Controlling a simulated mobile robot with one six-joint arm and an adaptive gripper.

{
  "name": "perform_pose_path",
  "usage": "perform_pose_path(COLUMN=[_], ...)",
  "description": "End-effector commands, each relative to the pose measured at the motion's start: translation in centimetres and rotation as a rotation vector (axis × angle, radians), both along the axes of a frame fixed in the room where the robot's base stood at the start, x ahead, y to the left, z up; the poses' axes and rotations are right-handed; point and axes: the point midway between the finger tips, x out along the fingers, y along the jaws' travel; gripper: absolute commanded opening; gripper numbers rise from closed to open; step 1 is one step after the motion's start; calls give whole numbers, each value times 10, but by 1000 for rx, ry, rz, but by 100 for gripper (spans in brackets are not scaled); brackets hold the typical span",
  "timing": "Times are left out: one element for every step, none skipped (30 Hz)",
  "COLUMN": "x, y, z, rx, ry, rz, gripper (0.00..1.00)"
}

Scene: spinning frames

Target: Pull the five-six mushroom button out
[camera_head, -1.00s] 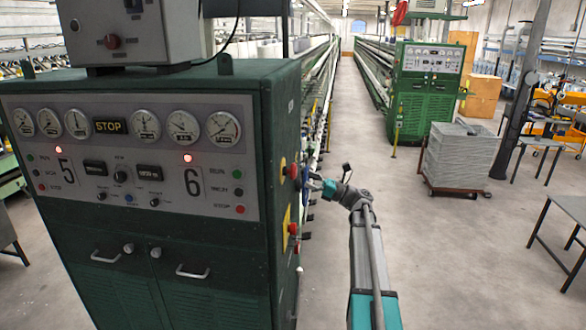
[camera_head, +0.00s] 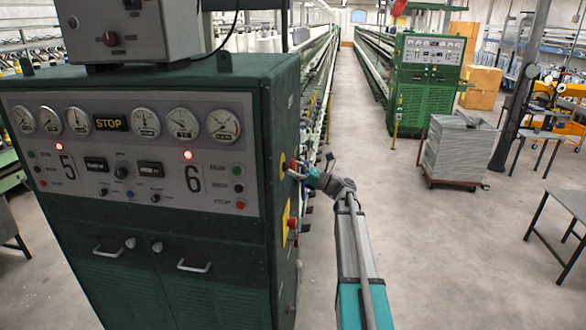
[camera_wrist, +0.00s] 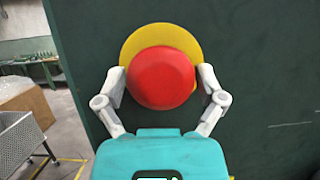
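A red mushroom button (camera_wrist: 162,78) on a round yellow plate (camera_wrist: 150,38) fills the middle of the wrist view. It is on the dark green side of the machine with the 5 and 6 panel (camera_head: 130,150). My gripper (camera_wrist: 161,80) has one finger on each side of the red head. The fingers are open and very close to its edges; I cannot tell whether they touch. In the head view my gripper (camera_head: 300,170) is at the upper red button on the machine's right side, partly covering it.
A second red button (camera_head: 292,223) on a yellow plate is lower on the same side. Another green machine (camera_head: 425,95) stands across the aisle. A stack on a wheeled cart (camera_head: 458,150) and a table (camera_head: 565,200) are to the right. The floor between is clear.

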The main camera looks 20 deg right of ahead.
Motion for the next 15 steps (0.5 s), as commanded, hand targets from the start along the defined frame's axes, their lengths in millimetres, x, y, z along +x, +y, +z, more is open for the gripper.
perform_pose_path(x=[0, 0, 0, 0, 0, 0, 0, 0, 0, 0, 0, -1, -3, -4, -6], y=[0, 0, 0, 0, 0, 1, 1, 1, 1, 1, 0, -1, -3, -5, -8], z=[0, 0, 0, 0, 0, 0, 0, 0, 0, 0, 0, 0, 0, 0, 0], rx=[0, 0, 0, 0, 0, 0, 0, 0, 0, 0, 0, 0, 0, 0, 0], ry=[0, 0, 0, 0, 0, 0, 0, 0, 0, 0, 0, 0, 0, 0, -1], rz=[0, 1, 1, 1, 1, 1, 1, 1, 1, 1, 1, 1, 1, 1, 2], gripper=[67, 61, 54, 48, 42, 35, 29, 24, 19, 19, 19, 19, 19, 19, 19])
